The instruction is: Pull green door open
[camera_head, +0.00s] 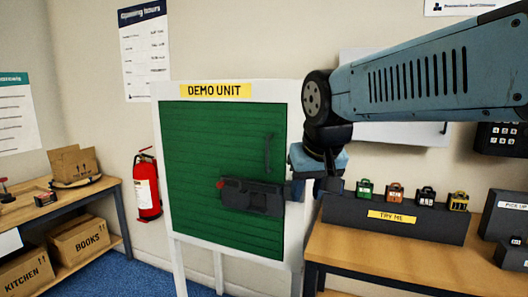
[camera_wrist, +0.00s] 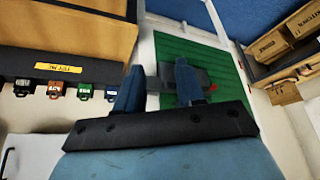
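The green door (camera_head: 215,150) is shut in a white frame labelled DEMO UNIT. It has a dark upright handle (camera_head: 268,153) at its upper right. A dark grey latch (camera_head: 252,198) with a red tip at its left end lies across the door's lower right part. In the wrist view the picture is turned over, and the latch (camera_wrist: 197,82) shows partly behind one finger. My gripper (camera_wrist: 156,78) is open, its two blue fingers apart, with nothing visibly held. In the head view my gripper (camera_head: 314,190) is by the frame's right side, right of the latch; contact cannot be told.
A wooden table (camera_head: 375,262) at right carries a dark TRY ME stand (camera_head: 355,215) with several small coloured padlocks. A fire extinguisher (camera_head: 147,185) hangs at left, beside a bench (camera_head: 105,190) with cartons. Blue floor shows in front of the bench.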

